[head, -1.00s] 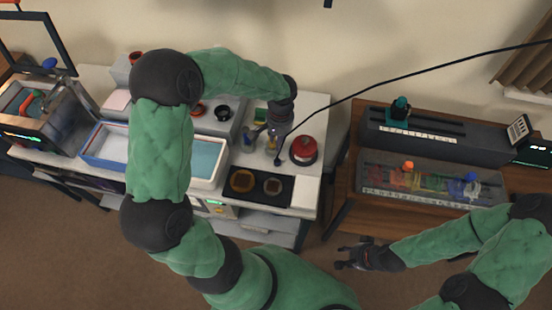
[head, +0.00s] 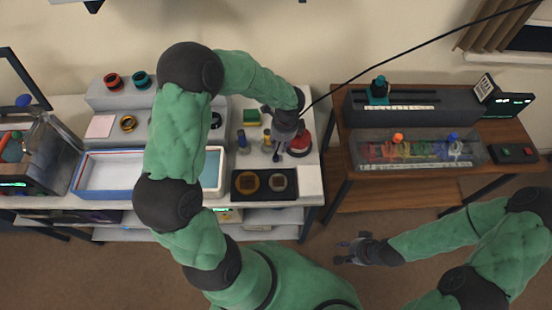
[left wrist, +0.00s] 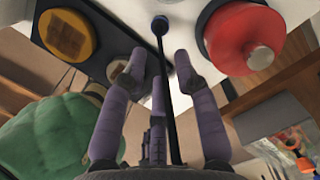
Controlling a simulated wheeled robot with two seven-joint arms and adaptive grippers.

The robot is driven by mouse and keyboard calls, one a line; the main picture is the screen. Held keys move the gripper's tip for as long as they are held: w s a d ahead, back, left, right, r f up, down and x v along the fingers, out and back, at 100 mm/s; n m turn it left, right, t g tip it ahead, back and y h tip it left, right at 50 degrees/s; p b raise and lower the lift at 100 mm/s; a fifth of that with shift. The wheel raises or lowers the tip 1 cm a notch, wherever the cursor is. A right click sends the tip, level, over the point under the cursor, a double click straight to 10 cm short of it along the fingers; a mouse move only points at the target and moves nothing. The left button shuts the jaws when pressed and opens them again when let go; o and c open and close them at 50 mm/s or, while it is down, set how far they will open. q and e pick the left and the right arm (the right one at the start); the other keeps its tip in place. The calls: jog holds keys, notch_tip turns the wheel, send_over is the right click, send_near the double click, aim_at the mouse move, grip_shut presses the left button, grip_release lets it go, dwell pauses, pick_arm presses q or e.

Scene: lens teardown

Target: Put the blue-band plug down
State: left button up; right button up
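My left gripper (head: 281,146) is low over the white bench, beside the red round piece (head: 299,144). In the left wrist view its fingers (left wrist: 159,68) stand apart. A thin black rod with a round end (left wrist: 160,25) runs between them, and I see no finger pressing on it. A black cable (head: 400,60) leads to this gripper from the upper right. A small upright piece with blue on it (head: 242,139) stands left of the gripper; I cannot tell whether it is the blue-band plug. My right gripper (head: 350,252) is open and empty over the floor.
A black mat (head: 264,197) with two round pieces lies in front of the left gripper, with a white block (head: 310,182) at its right. A yellow-topped piece (head: 267,140) stands close by. The right table holds a clear case (head: 375,158) of coloured parts.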

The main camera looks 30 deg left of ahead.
aim_at(276, 156)
pick_arm(q)
jog(key=f, duration=0.3)
jog(key=a+f+b, duration=0.1)
jog(key=f, duration=0.2)
jog(key=f+b, duration=0.1)
jog(key=f, duration=0.2)
jog(key=shift+a+f, duration=0.1)
jog(key=shift+a, duration=0.15)
grip_shut()
jog(key=shift+r, duration=0.2)
jog(key=shift+r, duration=0.55)
notch_tip(276, 156, up, 2)
jog(key=shift+s+d+r+p, duration=0.15)
jog(key=shift+r+p, duration=0.1)
jog(key=shift+p, duration=0.3)
jog(key=s+d+r+p, duration=0.2)
jog(key=s+d+r, duration=0.6)
jog(key=d+r, duration=0.1)
jog(key=shift+s+d, duration=0.3)
jog(key=shift+d, duration=0.5)
